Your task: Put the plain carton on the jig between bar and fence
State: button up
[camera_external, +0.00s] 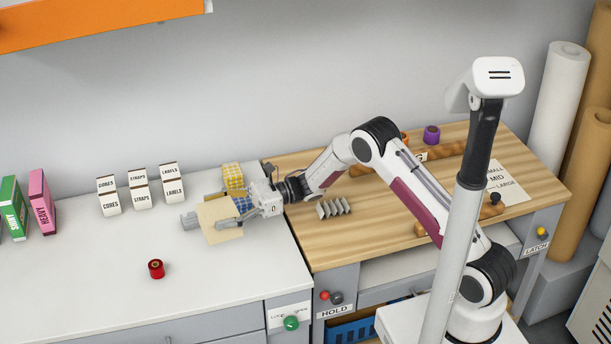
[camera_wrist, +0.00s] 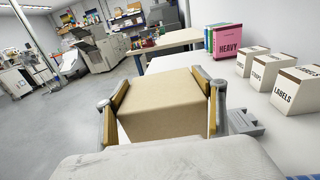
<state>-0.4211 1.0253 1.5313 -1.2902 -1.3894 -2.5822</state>
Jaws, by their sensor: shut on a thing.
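The plain carton (camera_external: 220,217) is tan and unmarked. My gripper (camera_external: 232,210) is shut on it over the white worktop, left of the wooden bench. In the wrist view the carton (camera_wrist: 165,105) fills the space between the two fingers, with a pad against each side. A grey metal piece (camera_external: 190,220) shows just past the carton's left end; it also shows right of the carton in the wrist view (camera_wrist: 243,122). I cannot tell whether the carton touches the surface below.
Several white labelled boxes (camera_external: 140,196), a pink box (camera_external: 41,200) and a green box (camera_external: 13,207) stand left. A red roll (camera_external: 156,269) lies in front.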

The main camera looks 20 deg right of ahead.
jog(key=w+d+m+t+h, duration=0.1)
jog(key=w+d+m+t, duration=0.15)
jog(key=w+d, duration=0.65)
jog(key=w+d+m+t, duration=0.2)
jog(key=w+d+t, duration=0.15)
jog(key=d, duration=1.05)
jog(key=w+d+m+t+h, duration=0.1)
jog(key=w+d+m+t, duration=0.15)
jog(key=w+d, duration=0.65)
jog(key=s+d+m+t+h, duration=0.25)
jog(key=d+t, duration=0.25)
jog(key=d, duration=1.9)
jog(key=s+d, duration=0.3)
jog(key=d, duration=0.5)
jog(key=s+d, duration=0.4)
jog(key=d, duration=0.4)
jog(key=shift+s+r+t+h, duration=0.25)
jog(key=shift+t+h, duration=0.1)
jog(key=shift+t, duration=0.1)
jog(key=shift+f+m, duration=0.15)
jog(key=shift+m, duration=0.1)
notch_tip(320, 180, down, 6)
jog(key=shift+f, duration=1.9)
